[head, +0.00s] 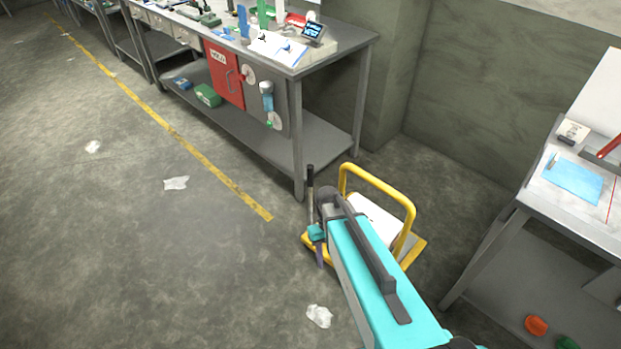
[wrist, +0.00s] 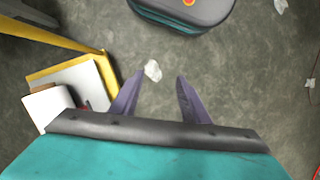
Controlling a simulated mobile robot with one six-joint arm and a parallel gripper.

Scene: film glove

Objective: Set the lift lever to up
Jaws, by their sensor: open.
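A yellow-framed cart (head: 410,220) with a tubular handle stands on the floor beyond my arm; it also shows at the left of the wrist view (wrist: 100,62). A thin dark upright rod (head: 310,182) shows beside it. I cannot tell whether this rod is the lift lever or which way it is set; no lever is clear in the wrist view. In the head view my gripper (head: 320,252) is partly hidden by my teal arm.
A long grey workbench (head: 345,42) with a red door (head: 224,72) below stands at the back. Another bench (head: 582,222) is at the right. White scraps (head: 176,183) lie on the floor. The floor on the left is mostly clear.

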